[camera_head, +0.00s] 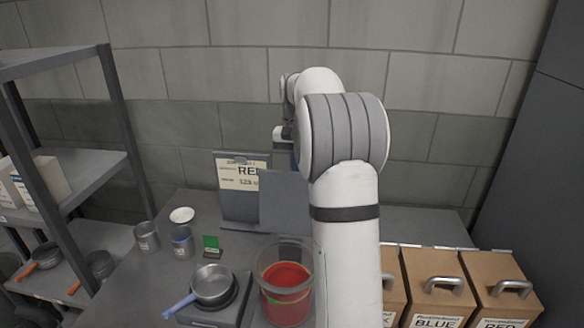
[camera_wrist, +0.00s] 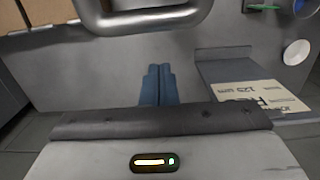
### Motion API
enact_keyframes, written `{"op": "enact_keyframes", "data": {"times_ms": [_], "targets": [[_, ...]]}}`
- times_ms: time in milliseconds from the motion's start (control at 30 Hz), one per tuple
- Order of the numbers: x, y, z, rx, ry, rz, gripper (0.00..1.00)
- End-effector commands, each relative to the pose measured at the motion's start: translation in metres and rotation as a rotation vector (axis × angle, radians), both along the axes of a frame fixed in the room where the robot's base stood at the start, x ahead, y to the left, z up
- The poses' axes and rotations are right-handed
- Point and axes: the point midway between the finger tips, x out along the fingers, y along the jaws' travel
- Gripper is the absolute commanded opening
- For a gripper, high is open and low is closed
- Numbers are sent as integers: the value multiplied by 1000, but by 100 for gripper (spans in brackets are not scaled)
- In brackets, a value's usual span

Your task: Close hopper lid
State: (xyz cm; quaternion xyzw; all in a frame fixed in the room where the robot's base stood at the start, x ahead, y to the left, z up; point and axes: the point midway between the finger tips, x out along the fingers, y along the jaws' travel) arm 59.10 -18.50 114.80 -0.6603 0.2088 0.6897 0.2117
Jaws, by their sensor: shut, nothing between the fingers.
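My gripper shows in the wrist view as two blue fingers (camera_wrist: 157,84) pressed together, with nothing between them. In the head view most of it is hidden behind my white arm. A grey panel (camera_head: 284,203) stands upright behind a clear container (camera_head: 287,255) with red contents; I cannot tell for sure whether it is the hopper lid. A large grey bar handle (camera_wrist: 145,22) crosses the top of the wrist view, apart from the fingers; what it is fixed to is unclear.
Brown boxes (camera_head: 436,286) with metal handles and colour labels stand at the right. A pan (camera_head: 212,285), metal cups (camera_head: 181,242), a white dish (camera_head: 182,215) and a sign (camera_head: 241,174) are left of my arm. A shelf rack (camera_head: 74,180) stands far left.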

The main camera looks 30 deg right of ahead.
Motion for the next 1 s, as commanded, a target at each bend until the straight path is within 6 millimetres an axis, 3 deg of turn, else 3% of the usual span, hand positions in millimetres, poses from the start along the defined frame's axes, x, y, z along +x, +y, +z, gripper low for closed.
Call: {"op": "enact_keyframes", "data": {"times_ms": [33, 200, 600, 633, 733, 1000], "targets": [[-7, 5, 11, -3, -8, 1, 0], [-22, 14, 17, -2, -7, -2, 0], [-28, 17, 18, -2, -6, -4, 0], [-29, 30, 19, -2, -6, -3, 0], [-28, 20, 18, -4, -8, -7, 0], [-26, 15, 21, -31, -48, -16, 0]]}}
